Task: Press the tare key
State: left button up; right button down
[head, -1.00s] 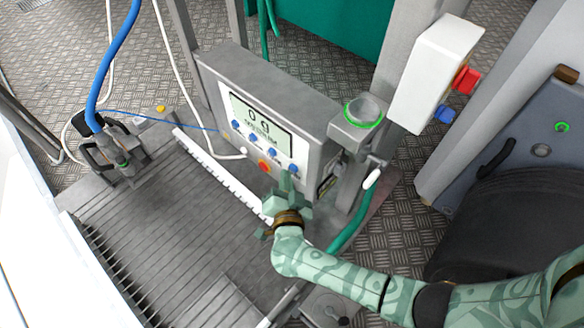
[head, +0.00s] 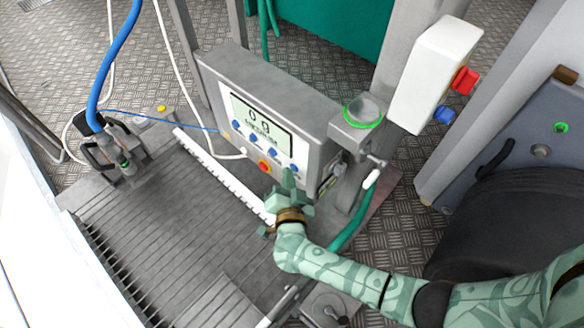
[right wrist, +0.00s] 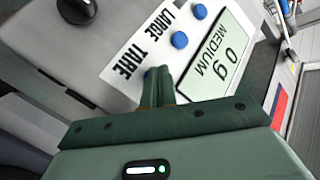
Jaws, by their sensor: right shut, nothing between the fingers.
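The grey scale box (head: 270,85) carries a white front panel with a display (head: 262,121) reading "0 g" and "MEDIUM". A row of blue keys (head: 254,138) runs below it, with an orange-red knob (head: 264,167) beneath. In the right wrist view, the word TARE (right wrist: 127,62) is printed beside a blue key (right wrist: 148,75), mostly hidden behind my fingertips. My right gripper (head: 289,174) is shut and empty, its tips at the rightmost blue key (head: 295,168). The wrist view shows its fingers (right wrist: 158,84) over that key; I cannot tell whether they touch it. My left gripper is not in view.
A white box (head: 434,75) with red and blue buttons is farther right. A black-handled fitting on a blue hose (head: 110,60) is at left. The ribbed grey platform (head: 170,215) is clear.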

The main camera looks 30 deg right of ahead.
jog(key=shift+a, duration=0.1)
jog(key=shift+s+a, duration=0.3)
jog(key=shift+a, duration=0.35)
jog(key=shift+s+a, duration=0.3)
jog(key=shift+a, duration=0.45)
jog(key=shift+s+a, duration=0.35)
jog(key=shift+a, duration=0.45)
jog(key=shift+s+a, duration=0.3)
jog(key=shift+a, duration=0.45)
